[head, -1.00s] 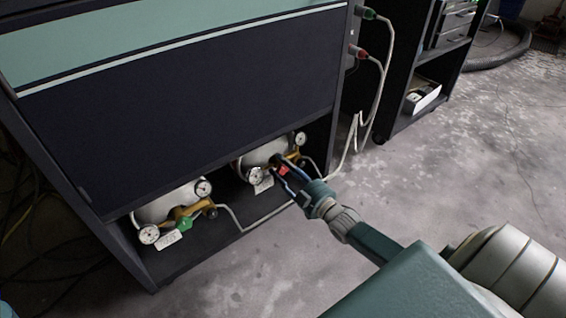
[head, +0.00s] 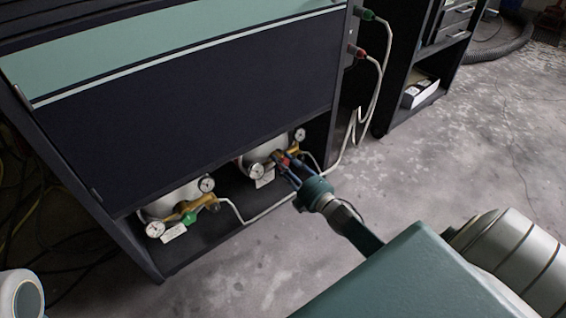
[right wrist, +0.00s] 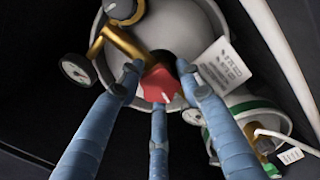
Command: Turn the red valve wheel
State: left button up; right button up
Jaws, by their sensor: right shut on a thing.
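The red valve wheel (head: 285,159) sits on the brass fitting of the right-hand white tank, low inside the dark cabinet. In the right wrist view the red wheel (right wrist: 157,84) shows between my blue fingers, by the brass pipe (right wrist: 120,42). My right gripper (head: 286,168) reaches in from the right and is shut on the red wheel. The fingers hide part of the wheel in the head view. My left gripper does not show.
A left-hand tank with a green valve (head: 188,219) and gauges (head: 155,229) stands beside it. The cabinet's dark panel (head: 190,115) overhangs the tanks. A pale hose (head: 376,95) hangs at the right. The floor (head: 440,165) there is open.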

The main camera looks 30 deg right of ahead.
jog(key=shift+d+f+n, duration=0.15)
jog(key=shift+d+n, duration=0.2)
jog(key=shift+n, duration=0.15)
jog(key=o, duration=1.2)
jog(key=shift+s, duration=0.1)
jog(key=shift+a, duration=0.1)
jog(key=s+d, duration=0.1)
jog(key=s, duration=1.1)
